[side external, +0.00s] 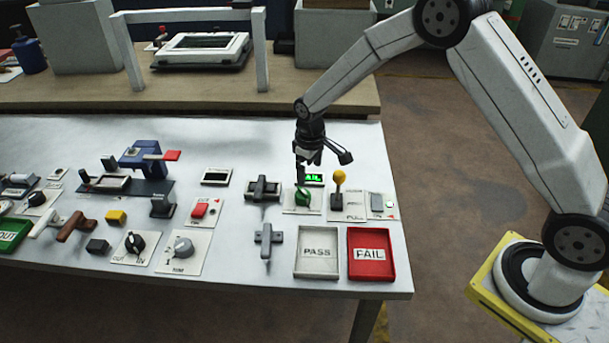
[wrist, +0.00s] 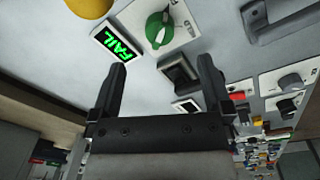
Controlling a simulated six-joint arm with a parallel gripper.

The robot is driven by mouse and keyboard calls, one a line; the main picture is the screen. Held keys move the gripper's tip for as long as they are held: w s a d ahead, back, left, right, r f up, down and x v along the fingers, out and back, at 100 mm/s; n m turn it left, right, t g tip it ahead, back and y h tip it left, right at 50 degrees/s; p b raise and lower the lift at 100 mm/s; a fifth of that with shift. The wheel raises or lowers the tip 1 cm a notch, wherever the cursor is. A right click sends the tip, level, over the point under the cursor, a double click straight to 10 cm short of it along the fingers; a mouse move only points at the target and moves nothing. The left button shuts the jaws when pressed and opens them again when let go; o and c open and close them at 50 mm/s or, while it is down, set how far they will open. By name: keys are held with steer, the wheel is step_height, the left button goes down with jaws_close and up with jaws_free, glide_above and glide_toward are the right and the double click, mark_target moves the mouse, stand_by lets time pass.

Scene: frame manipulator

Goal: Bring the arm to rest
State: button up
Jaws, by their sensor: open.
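My gripper (side external: 308,172) hangs over the right part of the white table (side external: 150,290), pointing down just above the green knob (side external: 303,199). In the wrist view my gripper (wrist: 162,85) shows two dark fingers spread apart with nothing between them. The green knob (wrist: 158,30) lies ahead of the fingertips there, on its white plate. A small display (wrist: 116,44) reading FAIL in green is beside it; it also shows in the side view (side external: 314,179), partly behind the gripper. I cannot tell the exact gap between fingertips and knob.
A yellow-topped lever (side external: 339,178) stands close to the right of my gripper. A white PASS tray (side external: 317,273) and a red FAIL tray (side external: 354,274) lie in front. Several switches and knobs fill the table to the left. A white frame (side external: 262,50) stands on the bench behind.

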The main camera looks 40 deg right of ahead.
steer(key=s+r+m+t, duration=0.1)
steer(key=s+r, duration=0.3)
steer(key=s, duration=0.7)
steer(key=s+d+r+m+t, duration=0.1)
steer(key=s+r, duration=0.4)
steer(key=s, duration=0.6)
steer(key=shift+s+d+r+m, duration=0.2)
steer(key=shift+s+d+m, duration=0.1)
steer(key=shift+m, duration=0.5)
